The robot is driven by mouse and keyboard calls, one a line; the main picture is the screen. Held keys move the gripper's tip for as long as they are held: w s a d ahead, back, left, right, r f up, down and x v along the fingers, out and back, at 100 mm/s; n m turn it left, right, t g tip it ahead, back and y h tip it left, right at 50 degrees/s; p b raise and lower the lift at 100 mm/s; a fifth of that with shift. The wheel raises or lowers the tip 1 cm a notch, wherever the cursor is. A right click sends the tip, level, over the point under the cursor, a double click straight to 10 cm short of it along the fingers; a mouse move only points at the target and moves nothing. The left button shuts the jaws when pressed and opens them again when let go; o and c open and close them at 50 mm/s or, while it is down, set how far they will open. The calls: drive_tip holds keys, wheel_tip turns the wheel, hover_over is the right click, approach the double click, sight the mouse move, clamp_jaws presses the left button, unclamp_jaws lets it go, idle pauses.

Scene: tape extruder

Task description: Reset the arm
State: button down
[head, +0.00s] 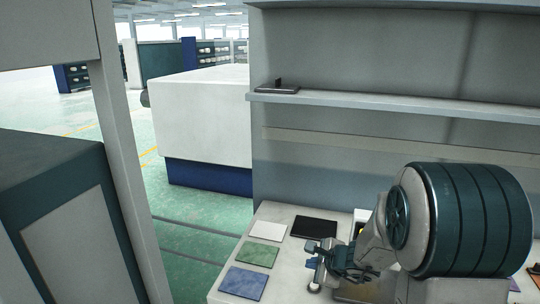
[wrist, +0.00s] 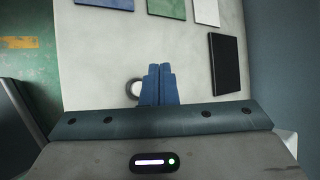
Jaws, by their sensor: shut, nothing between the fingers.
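My gripper (head: 318,256) is low over the white table at the right of the head view, at the end of my arm. In the wrist view its two blue fingers (wrist: 160,70) are together with nothing held between them. They point toward the row of coloured squares and stop short of them. A small white ring-shaped item (wrist: 133,88) shows just left of the fingers; part of it is hidden. Whether the fingers touch the table cannot be told.
On the table (head: 224,290) lie a blue square (head: 243,283), a green square (head: 255,254), a white square (head: 267,230) and a black flat panel (head: 314,228). A shelf (head: 400,103) crosses the wall behind, with a small dark item (head: 277,88) on it.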

drive_tip(key=s+a+r+n+g+y, duration=0.1)
drive_tip(key=s+a+r+n+g, duration=0.2)
drive_tip(key=s+n, duration=0.35)
drive_tip(key=s+a+r+n+g, duration=0.1)
drive_tip(key=s+a+r+n, duration=0.2)
drive_tip(key=s+r+n, duration=0.3)
drive_tip(key=s+d+n+g+h, duration=0.1)
drive_tip(key=s+d+n+h, duration=0.4)
drive_tip(key=s, duration=0.7)
drive_tip(key=d+n, duration=0.2)
drive_tip(key=shift+s+d+r+h, duration=0.2)
drive_tip(key=shift+s+d+h, duration=0.1)
drive_tip(key=shift+d, duration=0.1)
drive_tip(key=shift+d, duration=0.1)
